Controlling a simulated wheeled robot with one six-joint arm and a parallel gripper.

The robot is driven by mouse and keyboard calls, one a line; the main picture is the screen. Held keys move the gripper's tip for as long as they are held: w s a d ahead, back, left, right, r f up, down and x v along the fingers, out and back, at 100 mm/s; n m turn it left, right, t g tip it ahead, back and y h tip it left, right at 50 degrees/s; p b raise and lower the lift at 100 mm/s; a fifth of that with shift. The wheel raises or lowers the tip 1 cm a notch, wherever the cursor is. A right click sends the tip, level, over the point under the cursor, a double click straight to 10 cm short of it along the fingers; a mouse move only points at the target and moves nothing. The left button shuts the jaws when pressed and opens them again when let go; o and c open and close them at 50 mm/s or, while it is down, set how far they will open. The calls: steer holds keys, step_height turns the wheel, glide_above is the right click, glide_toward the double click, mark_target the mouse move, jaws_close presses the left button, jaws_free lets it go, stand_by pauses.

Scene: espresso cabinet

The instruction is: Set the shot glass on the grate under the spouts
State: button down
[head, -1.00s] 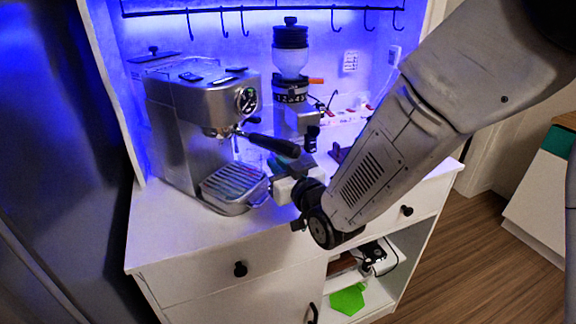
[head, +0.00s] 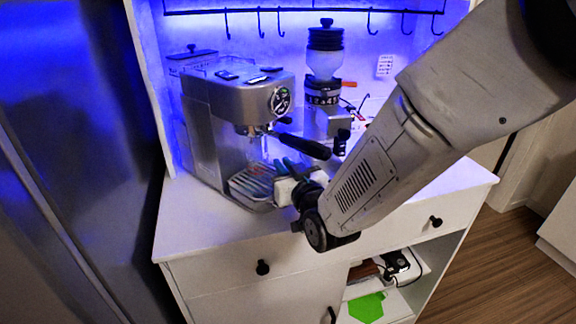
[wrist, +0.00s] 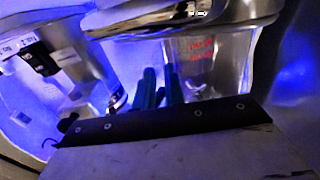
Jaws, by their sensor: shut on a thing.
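My gripper (head: 284,165) has its teal fingers at the front right of the grate (head: 245,186), below the black portafilter handle. In the wrist view the fingers (wrist: 160,88) are close together and shut on the shot glass. The clear shot glass is hard to make out; a see-through shape with red markings (wrist: 203,52) shows just beyond the fingers. In the head view the glass blends with the steel behind it. The spouts (head: 250,130) hang above the grate. I cannot tell whether the glass touches the grate.
The steel espresso machine (head: 215,125) stands on the white cabinet top (head: 195,222). The portafilter handle (head: 305,145) juts out just above my gripper. A grinder (head: 325,95) stands to the right. The counter's front left is clear.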

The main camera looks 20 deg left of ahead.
steer(key=c, duration=1.4)
jaws_free()
steer(key=v, duration=0.7)
steer(key=d+r+m+g+h, duration=0.2)
steer(key=d+h, duration=0.2)
steer(key=d, duration=0.7)
steer(key=d+r+m+g+h, duration=0.2)
steer(key=d+g+h, duration=0.15)
steer(key=d, duration=0.75)
steer(key=s+d+r+m+g+h, duration=0.1)
steer(key=s+d+g, duration=0.1)
steer(key=s+d, duration=0.3)
steer(key=s+d+r+m+g+h, duration=0.1)
steer(key=s+d+g, duration=0.2)
steer(key=s+d, duration=0.3)
steer(key=s+d+m+g+h, duration=0.1)
steer(key=s+d, duration=0.4)
steer(key=s, duration=0.7)
steer(key=shift+s+d+r+m+g+h, duration=0.15)
steer(key=shift+s+r+m+g+h, duration=0.25)
steer(key=shift+g, duration=0.25)
